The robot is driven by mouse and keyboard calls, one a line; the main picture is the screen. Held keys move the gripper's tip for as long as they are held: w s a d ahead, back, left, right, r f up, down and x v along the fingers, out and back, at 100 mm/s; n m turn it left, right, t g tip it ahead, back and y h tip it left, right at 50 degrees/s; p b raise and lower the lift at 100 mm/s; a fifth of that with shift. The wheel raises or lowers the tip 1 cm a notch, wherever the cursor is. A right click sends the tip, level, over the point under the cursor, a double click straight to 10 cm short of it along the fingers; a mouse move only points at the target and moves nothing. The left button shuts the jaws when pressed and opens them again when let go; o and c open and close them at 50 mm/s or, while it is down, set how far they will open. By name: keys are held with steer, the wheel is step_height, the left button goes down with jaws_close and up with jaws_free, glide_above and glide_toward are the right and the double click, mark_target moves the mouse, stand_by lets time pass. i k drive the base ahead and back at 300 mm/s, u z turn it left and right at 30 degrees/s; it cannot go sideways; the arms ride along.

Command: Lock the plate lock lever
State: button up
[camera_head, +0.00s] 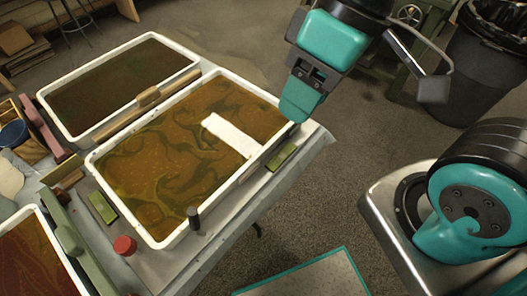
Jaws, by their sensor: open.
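I cannot tell for sure which part is the plate lock lever. My gripper (299,108), teal, points down over the right corner of the middle marbling tray (168,241); its fingers show as one block from this side, and I see nothing held. Whether it touches the tray rim is unclear. A white strip (230,136) lies in the tray's brown-green bath. A short dark upright cylinder (193,218) stands at the tray's near rim. A green block (281,155) sits beside the right rim, below and left of my gripper. A red round knob (124,245) is near the tray's front corner.
A second tray (66,132) stands behind, with a wooden bar (148,97) between them. A red-brown tray (30,248) is at lower left. Another green block (103,207) lies nearby. A green machine with a handwheel (409,15) and a black bin (487,60) stand at upper right.

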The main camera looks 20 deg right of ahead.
mark_target(192, 212)
steer(key=u, duration=0.15)
steer(key=i, duration=0.4)
steer(key=u, duration=0.35)
steer(key=k, duration=1.3)
steer(key=u, duration=1)
steer(key=i, duration=1.2)
steer(key=z, duration=0.55)
